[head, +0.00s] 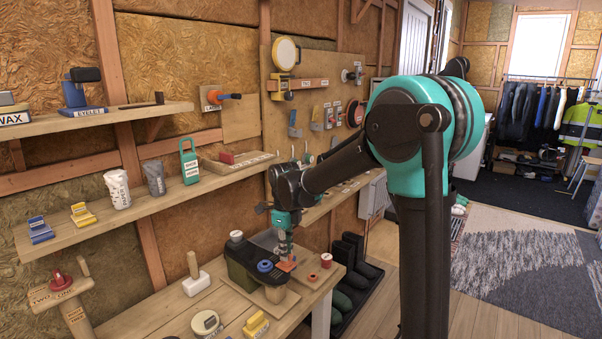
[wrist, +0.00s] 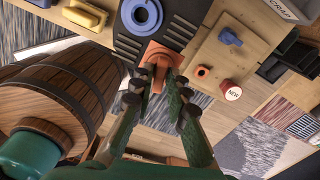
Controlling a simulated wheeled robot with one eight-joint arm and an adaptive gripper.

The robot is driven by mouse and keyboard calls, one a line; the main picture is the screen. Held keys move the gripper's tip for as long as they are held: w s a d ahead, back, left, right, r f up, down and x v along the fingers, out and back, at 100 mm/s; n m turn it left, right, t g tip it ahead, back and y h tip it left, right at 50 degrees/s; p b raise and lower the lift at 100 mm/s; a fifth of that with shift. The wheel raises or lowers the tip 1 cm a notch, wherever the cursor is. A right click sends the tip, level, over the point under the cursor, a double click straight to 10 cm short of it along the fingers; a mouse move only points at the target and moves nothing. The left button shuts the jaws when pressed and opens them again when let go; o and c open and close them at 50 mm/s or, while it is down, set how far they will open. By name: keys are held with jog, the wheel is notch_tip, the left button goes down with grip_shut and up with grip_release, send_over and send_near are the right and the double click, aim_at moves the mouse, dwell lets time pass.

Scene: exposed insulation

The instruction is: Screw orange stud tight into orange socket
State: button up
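The orange socket (wrist: 163,53) is a squarish orange block on a dark ribbed fixture in the wrist view. It also shows as a small orange patch (head: 287,265) under my gripper in the head view. My gripper (wrist: 160,82) points down at it. Its two fingers are close together around a narrow orange piece, seemingly the orange stud (wrist: 157,78), at the socket. The fingers hide most of the stud, and I cannot tell how deep it sits. In the head view my gripper (head: 284,245) is above the fixture on the bench.
A blue round part (wrist: 141,15) sits beside the socket on the fixture. A wooden barrel-shaped thing (wrist: 62,85) stands close to my gripper at left. A light board (wrist: 228,62) holds a blue piece and a red "NEW" knob (wrist: 232,91). A shelf (head: 150,215) runs along the wall.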

grip_shut()
jog(key=shift+s+f, duration=0.1)
jog(key=shift+f, duration=0.1)
dwell(0.5)
jog(key=m, duration=0.3)
jog(key=shift+m, duration=0.3)
jog(key=o, duration=0.6)
grip_release()
jog(key=shift+c, duration=0.2)
jog(key=shift+r, duration=4.55)
